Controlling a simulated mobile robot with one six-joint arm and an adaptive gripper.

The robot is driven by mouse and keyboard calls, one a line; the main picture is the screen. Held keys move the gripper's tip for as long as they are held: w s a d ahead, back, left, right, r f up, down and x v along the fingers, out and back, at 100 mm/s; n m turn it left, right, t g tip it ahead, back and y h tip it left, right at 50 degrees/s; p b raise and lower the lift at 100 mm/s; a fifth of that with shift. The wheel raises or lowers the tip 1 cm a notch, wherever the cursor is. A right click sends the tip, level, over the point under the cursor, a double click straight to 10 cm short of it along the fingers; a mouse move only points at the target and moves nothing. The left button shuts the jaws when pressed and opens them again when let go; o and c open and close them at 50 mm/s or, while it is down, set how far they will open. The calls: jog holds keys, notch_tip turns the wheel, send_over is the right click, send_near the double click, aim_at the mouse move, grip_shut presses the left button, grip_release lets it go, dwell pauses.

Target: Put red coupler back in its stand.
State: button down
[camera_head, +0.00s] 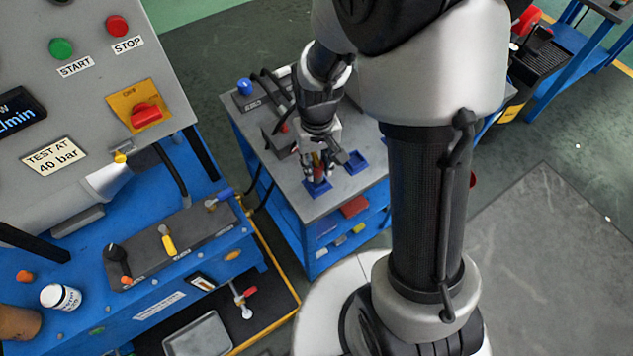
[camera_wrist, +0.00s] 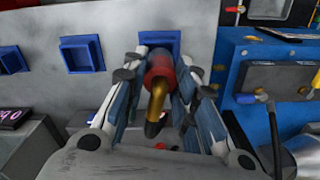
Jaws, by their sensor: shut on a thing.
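My gripper (camera_head: 318,172) is shut on the red coupler (camera_head: 317,159), over the front of the grey table in the head view. In the wrist view the fingers of my gripper (camera_wrist: 162,85) close on both sides of the coupler (camera_wrist: 160,71), which shows a red collar and a brass-coloured stem with a dark end. A square blue stand (camera_head: 319,187) lies directly at the fingertips. In the wrist view this stand (camera_wrist: 160,37) is partly hidden behind the coupler. I cannot tell whether the coupler's lower end is inside it.
Another blue stand (camera_head: 357,162) sits empty to the right; it also shows in the wrist view (camera_wrist: 82,54). A grey block with a blue knob (camera_head: 244,86) and black hoses stands at the table's back left. A blue test bench (camera_head: 190,262) is at left.

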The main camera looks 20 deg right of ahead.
aim_at(317, 165)
jog(key=shift+f, duration=0.1)
jog(key=shift+f+b, duration=0.5)
jog(key=shift+f, duration=0.9)
jog(key=c, duration=1.2)
grip_release()
jog(key=shift+r+p, duration=2.15)
jog(key=shift+r, duration=0.45)
jog(key=shift+f, duration=0.1)
